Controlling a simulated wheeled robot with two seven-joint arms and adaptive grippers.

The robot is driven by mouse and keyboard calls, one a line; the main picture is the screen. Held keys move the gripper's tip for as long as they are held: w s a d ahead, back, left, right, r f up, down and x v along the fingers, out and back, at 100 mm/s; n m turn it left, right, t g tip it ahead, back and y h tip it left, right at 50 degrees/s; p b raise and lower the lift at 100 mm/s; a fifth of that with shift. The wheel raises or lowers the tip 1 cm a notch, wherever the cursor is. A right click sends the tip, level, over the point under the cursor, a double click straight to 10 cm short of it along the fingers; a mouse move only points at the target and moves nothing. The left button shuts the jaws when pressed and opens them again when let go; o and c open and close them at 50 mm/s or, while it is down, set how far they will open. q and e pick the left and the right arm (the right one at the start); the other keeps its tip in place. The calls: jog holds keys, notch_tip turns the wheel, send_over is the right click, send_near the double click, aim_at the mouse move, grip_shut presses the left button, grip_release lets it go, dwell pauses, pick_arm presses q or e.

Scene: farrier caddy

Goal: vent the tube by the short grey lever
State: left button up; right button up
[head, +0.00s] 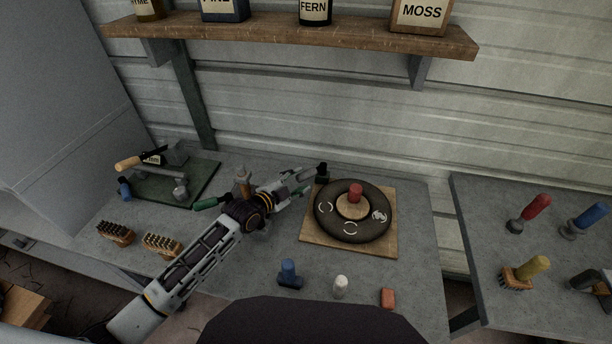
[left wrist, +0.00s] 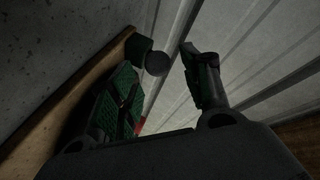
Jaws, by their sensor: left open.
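A black ring-shaped tube (head: 325,221) with white arrow marks lies on a wooden board (head: 375,249). A red knob (head: 355,192) stands at its middle. A small dark fitting (head: 322,170) stands at the board's back left corner. In the left wrist view a dark block (left wrist: 137,47) with a round grey-black end (left wrist: 157,64) shows between my fingertips; I cannot tell whether this is the short grey lever. My left gripper (head: 308,183) is open, close to the fitting and left of the ring. It also shows in the left wrist view (left wrist: 160,78). Contact cannot be told.
A green-handled tool (head: 210,203) and an upright wooden-handled tool (head: 243,181) are beside my left arm. Two brushes (head: 162,244) lie left. Blue (head: 289,273), white (head: 341,287) and red (head: 388,298) pieces stand in front. A shelf (head: 290,38) with bottles hangs above.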

aim_at(306, 175)
pick_arm(q)
jog(key=x, duration=0.2)
jog(key=shift+w+d, duration=0.2)
jog(key=shift+w, duration=0.1)
jog(key=shift+x, duration=1)
jog(key=shift+w+d+f, duration=0.15)
jog(key=shift+w, duration=0.1)
grip_shut()
pick_arm(e)
jog(key=shift+s+d+f, duration=0.1)
jog(key=shift+s+d, duration=0.05)
jog(key=shift+s, duration=0.2)
